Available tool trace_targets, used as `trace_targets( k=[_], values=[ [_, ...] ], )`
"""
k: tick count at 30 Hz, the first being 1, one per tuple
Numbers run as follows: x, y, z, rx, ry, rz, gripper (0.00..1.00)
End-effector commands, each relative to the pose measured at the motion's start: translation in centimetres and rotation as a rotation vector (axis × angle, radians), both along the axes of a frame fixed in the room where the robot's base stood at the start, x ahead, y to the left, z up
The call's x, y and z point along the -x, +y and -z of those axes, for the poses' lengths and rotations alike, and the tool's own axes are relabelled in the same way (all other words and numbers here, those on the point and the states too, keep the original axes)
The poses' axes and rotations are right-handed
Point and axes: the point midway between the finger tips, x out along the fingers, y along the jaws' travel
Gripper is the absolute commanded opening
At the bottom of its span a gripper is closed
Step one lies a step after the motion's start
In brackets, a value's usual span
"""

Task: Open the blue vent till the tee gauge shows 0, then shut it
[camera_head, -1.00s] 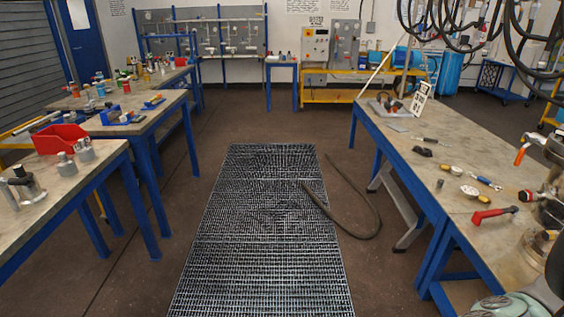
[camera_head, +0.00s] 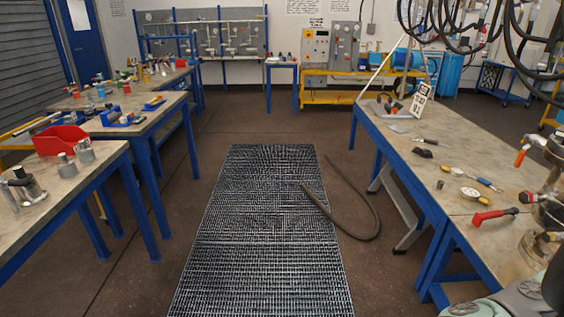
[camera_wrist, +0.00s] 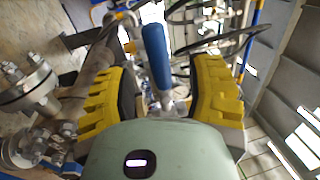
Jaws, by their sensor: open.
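A blue handle (camera_wrist: 155,55), which looks like the vent's lever, stands between the two fingers in the wrist view. My gripper (camera_wrist: 163,78) is open, with its yellow ridged fingers on either side of the handle and a visible gap to each. The handle's base meets a light metal fitting, partly hidden by my gripper's body. Flanged metal pipework (camera_wrist: 38,92) with bolts lies left of the fingers. At the right edge of the head view, part of a metal vessel (camera_head: 538,250) shows above the right bench. I cannot make out the tee gauge or its reading.
The right bench (camera_head: 440,205) carries loose tools, among them a red-handled one (camera_head: 490,216). Dark hoses hang at the upper right. The grating aisle is otherwise clear.

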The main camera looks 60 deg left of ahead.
Motion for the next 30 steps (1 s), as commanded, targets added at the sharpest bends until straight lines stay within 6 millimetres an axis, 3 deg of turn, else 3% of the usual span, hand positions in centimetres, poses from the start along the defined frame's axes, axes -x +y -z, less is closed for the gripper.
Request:
trace_targets(
  k=[3, 12, 30],
  values=[
    [1.9, 1.7, 0.7, -0.002, 0.004, -0.009, 0.54],
    [5.5, 4.0, 1.3, 0.000, 0.000, -0.006, 0.54],
    [6.8, 4.2, 1.1, 0.041, 0.005, 0.022, 0.54]
  ],
)
